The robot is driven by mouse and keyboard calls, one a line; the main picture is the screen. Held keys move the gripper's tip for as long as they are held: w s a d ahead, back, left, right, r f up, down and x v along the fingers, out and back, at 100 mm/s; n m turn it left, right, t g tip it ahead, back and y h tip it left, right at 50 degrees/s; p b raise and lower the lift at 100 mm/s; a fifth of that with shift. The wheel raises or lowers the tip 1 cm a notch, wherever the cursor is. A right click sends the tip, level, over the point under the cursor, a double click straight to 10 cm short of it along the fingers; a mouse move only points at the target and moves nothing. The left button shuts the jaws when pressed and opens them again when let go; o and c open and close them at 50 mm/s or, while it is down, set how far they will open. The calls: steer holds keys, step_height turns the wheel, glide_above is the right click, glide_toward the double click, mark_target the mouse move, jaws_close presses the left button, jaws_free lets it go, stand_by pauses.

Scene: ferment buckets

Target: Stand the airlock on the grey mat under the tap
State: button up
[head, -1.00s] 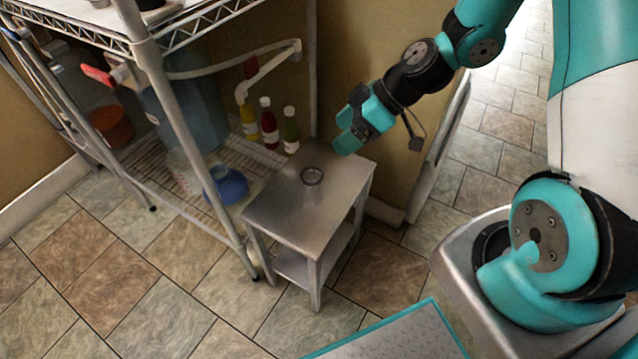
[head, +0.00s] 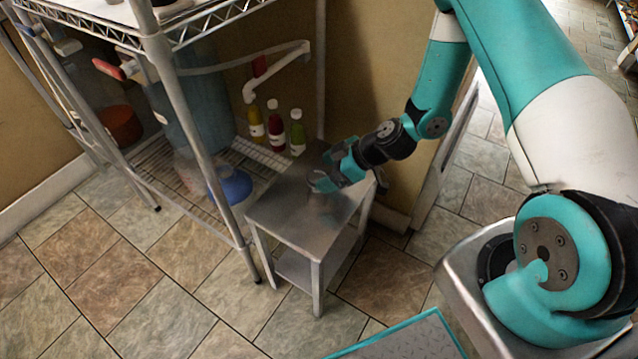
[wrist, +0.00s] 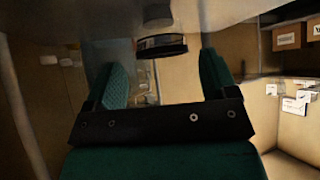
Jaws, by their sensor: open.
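The airlock looks to be the small clear piece with a dark round rim on the steel side table; it shows in the wrist view (wrist: 162,46), between my finger pads and towards their tips. My gripper (head: 325,182) is low over the table top, and in the wrist view (wrist: 158,80) its two teal fingers are spread, with gaps beside the rim. In the head view my fingers largely hide the piece. A tap with a red handle (head: 108,69) is at the wire rack on the left. I cannot make out the grey mat.
The steel side table (head: 285,215) is otherwise bare. Bottles (head: 276,127) stand behind it by the wall. A blue bowl (head: 231,185) is on the rack's lower shelf. The rack's front post (head: 200,130) stands between table and tap. Tiled floor in front is clear.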

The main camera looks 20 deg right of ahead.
mark_target(311, 179)
steer(key=b+x, duration=0.1)
steer(key=x, duration=0.4)
steer(key=shift+w+a+f, duration=0.1)
steer(key=shift+a+f, duration=0.15)
steer(key=shift+a, duration=0.05)
steer(key=shift+c, duration=0.4)
steer(key=c, duration=0.9)
steer(key=shift+r, duration=0.1)
